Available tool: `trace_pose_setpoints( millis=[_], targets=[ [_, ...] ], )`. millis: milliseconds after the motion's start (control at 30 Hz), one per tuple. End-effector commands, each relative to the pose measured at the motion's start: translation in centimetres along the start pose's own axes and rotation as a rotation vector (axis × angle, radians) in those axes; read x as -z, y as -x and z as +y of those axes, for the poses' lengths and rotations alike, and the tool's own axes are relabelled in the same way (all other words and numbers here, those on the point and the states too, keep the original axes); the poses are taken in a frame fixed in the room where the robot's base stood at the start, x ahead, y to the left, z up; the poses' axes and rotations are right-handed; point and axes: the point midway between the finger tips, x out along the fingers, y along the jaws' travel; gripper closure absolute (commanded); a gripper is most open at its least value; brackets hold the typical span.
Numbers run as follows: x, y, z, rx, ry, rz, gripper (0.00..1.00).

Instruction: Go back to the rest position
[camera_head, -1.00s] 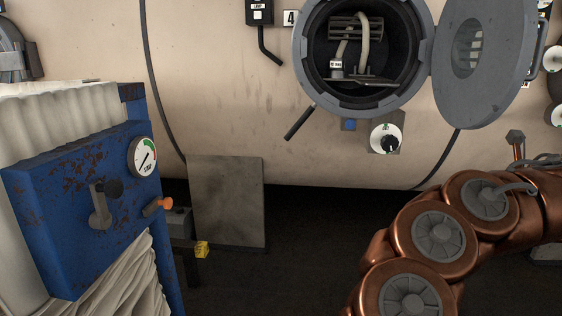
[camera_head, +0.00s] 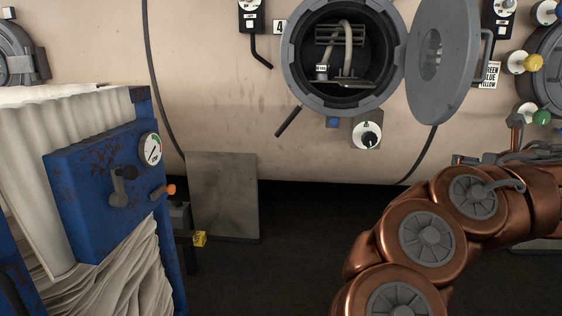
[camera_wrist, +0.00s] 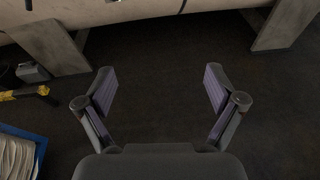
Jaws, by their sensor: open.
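My gripper (camera_wrist: 160,90) is open and empty in the wrist view, its two fingers spread apart over the dark floor. In the head view the gripper is out of frame; my copper-coloured arm fills the lower right, folded in front of the machine. The long beige dyeing vessel (camera_head: 215,95) runs across the back. Its round hatch (camera_head: 293,65) marked 4 has its grey door (camera_head: 440,60) swung open to the right, and pale hose-like parts show inside.
A rusty blue cart (camera_head: 95,205) with white fabric, a gauge (camera_head: 151,149) and a lever stands at the left. A grey support plate (camera_head: 222,197) stands under the vessel. The dark floor (camera_wrist: 155,60) below the gripper is clear. A yellow object (camera_wrist: 25,93) shows at the left.

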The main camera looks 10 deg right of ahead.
Motion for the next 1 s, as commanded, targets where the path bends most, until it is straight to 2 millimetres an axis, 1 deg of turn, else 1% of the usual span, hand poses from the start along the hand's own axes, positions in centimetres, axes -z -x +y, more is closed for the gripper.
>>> trace_pose_setpoints(
  millis=[33, 167, 267, 367, 400, 500, 600, 700, 800, 900, 1000],
  targets=[
    [-1.6, 0.3, 0.4, 0.008, -0.018, -0.024, 0.07],
    [-4.9, 1.2, 0.8, 0.038, -0.081, -0.095, 0.07],
    [-8.0, 2.2, 1.1, 0.062, -0.151, -0.162, 0.07],
    [-11.8, 3.8, 1.5, 0.092, -0.253, -0.246, 0.07],
    [-13.5, 4.6, 1.5, 0.106, -0.308, -0.286, 0.07],
    [-17.1, 6.6, 1.7, 0.132, -0.460, -0.379, 0.07],
    [-19.7, 8.7, 1.4, 0.163, -0.631, -0.458, 0.07],
    [-21.4, 10.7, 1.0, 0.188, -0.811, -0.519, 0.07],
    [-22.2, 12.3, 0.8, 0.216, -0.999, -0.563, 0.07],
    [-22.1, 13.7, 0.6, 0.250, -1.191, -0.585, 0.07],
    [-21.0, 14.7, 0.7, 0.297, -1.384, -0.582, 0.07]
  ],
)
